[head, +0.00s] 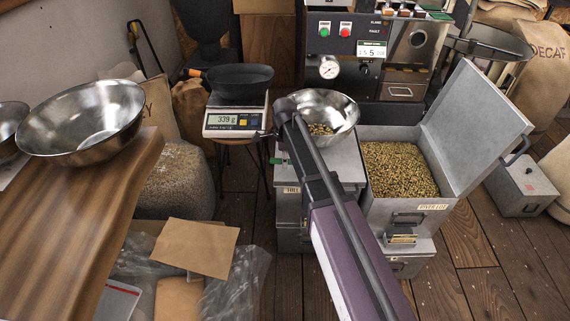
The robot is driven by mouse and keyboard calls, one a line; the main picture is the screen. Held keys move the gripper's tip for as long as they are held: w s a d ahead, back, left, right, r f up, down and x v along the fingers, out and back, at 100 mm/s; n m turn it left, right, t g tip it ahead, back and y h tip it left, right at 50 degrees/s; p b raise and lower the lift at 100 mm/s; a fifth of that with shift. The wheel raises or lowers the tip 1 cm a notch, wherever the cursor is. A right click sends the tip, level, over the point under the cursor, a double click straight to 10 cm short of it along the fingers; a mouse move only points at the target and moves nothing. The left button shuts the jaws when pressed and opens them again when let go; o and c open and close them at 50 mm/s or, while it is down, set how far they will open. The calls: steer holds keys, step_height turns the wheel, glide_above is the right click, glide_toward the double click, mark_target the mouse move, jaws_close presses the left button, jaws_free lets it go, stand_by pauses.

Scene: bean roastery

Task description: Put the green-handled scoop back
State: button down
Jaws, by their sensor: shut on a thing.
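A small green piece, which looks like the handle of the green-handled scoop (279,161), shows at the left edge of the lidded grey bin, just left of my arm. The rest of the scoop is hidden behind my arm. My gripper (276,143) is mostly hidden by my own wrist and forearm, beside the steel bowl and over the left side of that bin. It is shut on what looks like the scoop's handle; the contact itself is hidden.
A steel bowl with some beans (334,110) stands above the lidded bin (345,165). Right of it is an open bin of beans (400,170), lid raised (484,110). A scale (222,121) carrying a black pan (232,79) stands left. A wooden counter (75,225) fills the left.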

stand_by(0.3)
steer(key=c, duration=0.5)
jaws_free()
steer(key=shift+r, duration=0.1)
steer(key=r+p, duration=0.4)
steer(key=w+r+p, duration=0.1)
steer(key=r+p, duration=0.3)
steer(key=w+r+p, duration=0.1)
steer(key=r+p, duration=0.2)
steer(key=p, duration=0.1)
steer(key=shift+a+r, duration=0.1)
steer(key=shift+r, duration=0.3)
steer(key=shift+s, duration=0.1)
stand_by(0.7)
steer(key=shift+s+d+f+n+t, duration=0.1)
steer(key=shift+s+d+n+t, duration=0.25)
steer(key=shift+s+d+n, duration=2.9)
steer(key=shift+s+d+n+t, duration=0.3)
steer(key=shift+s+d+n, duration=2.4)
steer(key=shift+d, duration=1.05)
steer(key=shift+s+d+f+n+t, duration=0.1)
steer(key=shift+s+d+n+t, duration=0.25)
steer(key=shift+s+d+n, duration=2.9)
